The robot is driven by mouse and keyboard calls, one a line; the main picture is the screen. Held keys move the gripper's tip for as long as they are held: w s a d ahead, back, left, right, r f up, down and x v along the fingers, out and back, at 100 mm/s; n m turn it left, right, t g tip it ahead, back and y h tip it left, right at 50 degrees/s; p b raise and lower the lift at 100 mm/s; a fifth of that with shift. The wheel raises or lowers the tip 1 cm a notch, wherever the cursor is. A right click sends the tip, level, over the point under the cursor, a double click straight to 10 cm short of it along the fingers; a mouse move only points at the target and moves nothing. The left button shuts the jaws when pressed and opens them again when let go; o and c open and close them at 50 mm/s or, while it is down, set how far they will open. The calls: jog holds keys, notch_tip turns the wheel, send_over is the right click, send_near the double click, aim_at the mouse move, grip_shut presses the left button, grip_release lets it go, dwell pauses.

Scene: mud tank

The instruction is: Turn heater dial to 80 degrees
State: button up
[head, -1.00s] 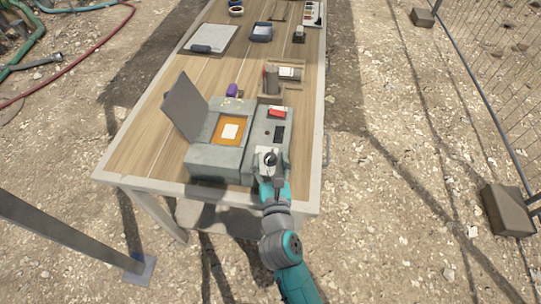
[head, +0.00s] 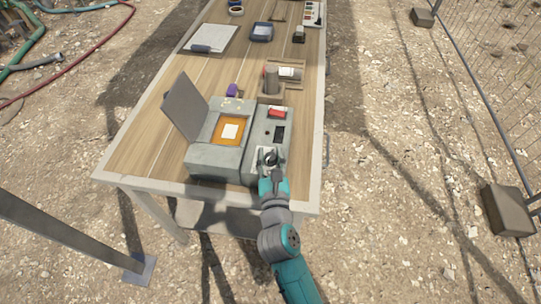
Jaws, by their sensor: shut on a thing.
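The heater (head: 215,160) is a grey box with an open lid and an orange-lined well, near the front end of the table. Its control panel on the right carries a red switch (head: 278,113) and a dark display (head: 279,133). My gripper (head: 268,157) is at the front of this panel, shut on the heater dial. The gripper covers most of the dial, so its pointer and scale cannot be read. The display is too small to read.
The wooden table (head: 150,150) runs away from me. Behind the heater stand a cylindrical container (head: 271,80) and a small purple object (head: 232,90). A clipboard (head: 213,39) and a blue device (head: 261,31) lie farther back. The lid (head: 186,107) stands up at the left.

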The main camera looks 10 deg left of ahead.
jog(key=shift+a+m+h, duration=0.1)
jog(key=shift+m+h, duration=0.4)
jog(key=shift+h, duration=0.3)
jog(key=m+h, duration=0.1)
jog(key=h, duration=0.1)
jog(key=m+h, duration=0.2)
jog(key=h, duration=0.1)
jog(key=shift+m+h, duration=0.3)
jog(key=shift+m+g+h, duration=0.7)
jog(key=shift+m+h, duration=0.8)
jog(key=shift+h, duration=0.7)
jog(key=o, duration=1.2)
jog(key=shift+c, duration=0.2)
jog(key=v, duration=1.1)
jog(key=shift+s+a, duration=0.25)
jog(key=shift+s, duration=0.1)
